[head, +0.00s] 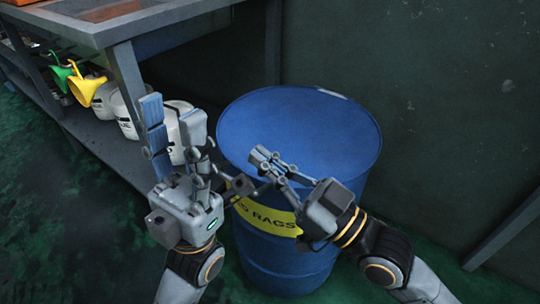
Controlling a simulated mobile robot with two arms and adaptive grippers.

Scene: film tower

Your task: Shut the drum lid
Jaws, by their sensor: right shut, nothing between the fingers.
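The blue drum (285,262) stands upright on the floor with a yellow label reading "RAGS" on its front. Its blue lid (310,125) lies flat across the top, level with the rim, and no opening into the drum shows. A small pale mark is at the lid's far edge. My right gripper (264,162) is shut and empty, in front of the lid's near left part. I cannot tell whether it touches the lid. The arms hide part of the drum's front.
A metal bench (150,22) with a lower shelf stands at the left. Several white containers (128,112), a yellow funnel (85,84) and a green funnel (60,72) are on the shelf. A dark green wall (430,90) is close behind the drum.

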